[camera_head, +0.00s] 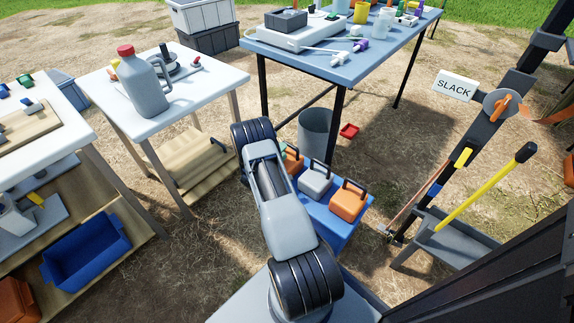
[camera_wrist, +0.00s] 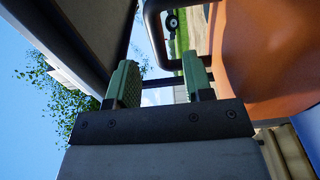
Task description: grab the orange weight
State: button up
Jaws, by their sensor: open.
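An orange weight (camera_head: 348,201) with a dark loop handle sits at the right end of a blue stand (camera_head: 331,225). A grey weight (camera_head: 314,181) stands beside it, and a smaller-looking orange-brown one (camera_head: 292,160) is partly hidden behind my arm. In the wrist view my gripper (camera_wrist: 160,82) is open, its two green fingers apart. A large orange body (camera_wrist: 266,65) fills the right side there, with its dark handle (camera_wrist: 153,30) just past the fingertips. The right finger overlaps the handle in the picture; I cannot tell whether they touch. The head view hides my gripper behind my arm.
A white table (camera_head: 205,75) with a grey jug (camera_head: 143,88) stands left. A blue-topped table (camera_head: 375,60) is behind, with a grey bucket (camera_head: 316,133) below. A post with a SLACK sign (camera_head: 455,86) and a grey trough (camera_head: 455,240) stand right.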

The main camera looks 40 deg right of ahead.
aim_at(290, 145)
jog(key=d, duration=0.1)
jog(key=d+b, duration=0.1)
jog(key=d, duration=0.1)
jog(key=d+b, duration=0.1)
jog(key=d, duration=0.1)
jog(key=shift+w, duration=0.25)
jog(key=c, duration=0.9)
grip_shut()
jog(key=shift+f, duration=0.1)
jog(key=shift+r, duration=0.2)
